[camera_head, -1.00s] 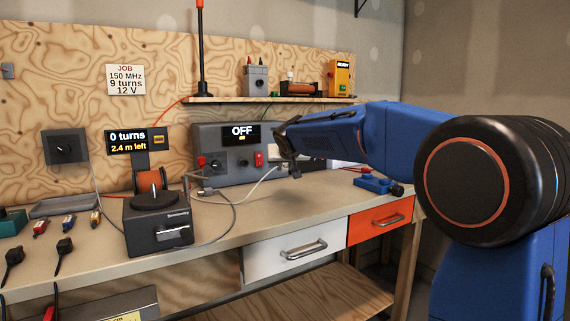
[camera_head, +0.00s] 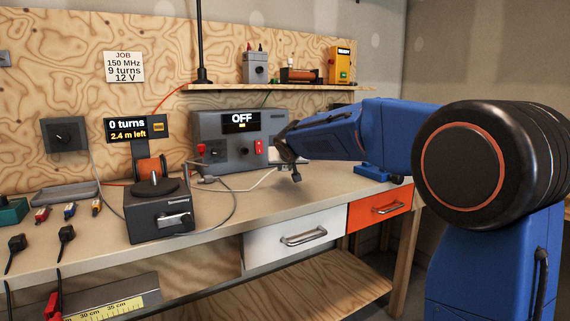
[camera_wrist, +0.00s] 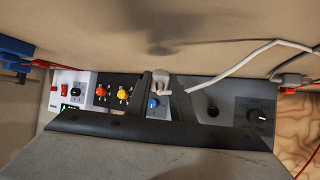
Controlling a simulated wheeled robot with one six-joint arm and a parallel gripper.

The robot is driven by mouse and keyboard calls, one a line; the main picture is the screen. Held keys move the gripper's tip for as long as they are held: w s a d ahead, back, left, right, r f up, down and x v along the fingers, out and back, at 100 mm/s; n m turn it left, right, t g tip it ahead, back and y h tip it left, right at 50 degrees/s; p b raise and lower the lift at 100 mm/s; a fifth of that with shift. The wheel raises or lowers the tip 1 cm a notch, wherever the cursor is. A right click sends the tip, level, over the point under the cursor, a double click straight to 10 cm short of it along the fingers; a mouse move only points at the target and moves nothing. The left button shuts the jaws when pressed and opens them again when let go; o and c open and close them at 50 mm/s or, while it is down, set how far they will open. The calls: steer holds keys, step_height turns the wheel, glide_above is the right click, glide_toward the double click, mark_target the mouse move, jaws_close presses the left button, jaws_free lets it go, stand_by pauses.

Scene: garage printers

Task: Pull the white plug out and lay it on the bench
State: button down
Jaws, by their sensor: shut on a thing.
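My gripper (camera_wrist: 164,88) is shut on the white plug (camera_wrist: 163,77), which shows between its two dark fingers in the wrist view. The plug's pale cable (camera_wrist: 235,55) runs off to the right across the bench top there. In the head view my gripper (camera_head: 293,172) is over the right part of the bench (camera_head: 225,215), in front of the grey OFF unit (camera_head: 212,130). The plug itself is hidden there, and the cable (camera_head: 250,183) runs left from the gripper. I cannot tell whether the plug still touches a socket.
A black winder (camera_head: 160,222) with a round top stands left on the bench. A grey cable loops beside it. Small coloured parts (camera_head: 70,210) lie further left. A blue item (camera_head: 372,172) sits at the right end. Bare bench top lies in front of the OFF unit.

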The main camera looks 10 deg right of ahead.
steer(key=shift+f, duration=1.4)
steer(key=shift+f, duration=0.1)
steer(key=c, duration=1.5)
jaws_free()
steer(key=shift+o, duration=0.2)
steer(key=v, duration=1.7)
steer(key=s+d+f+g, duration=0.1)
steer(key=s+d+f, duration=0.25)
steer(key=s, duration=0.35)
steer(key=s+d+f+g, duration=0.1)
steer(key=s+d+f, duration=0.1)
steer(key=s+f, duration=0.35)
steer(key=s+d+f+g, duration=0.2)
steer(key=s+d+f, duration=0.1)
steer(key=s, duration=0.5)
steer(key=s+f+g, duration=0.1)
steer(key=s+f, duration=0.6)
steer(key=s, duration=0.3)
steer(key=s+f+n+g+y, duration=0.1)
steer(key=s+f, duration=0.7)
steer(key=s, duration=0.3)
steer(key=shift+g, duration=0.4)
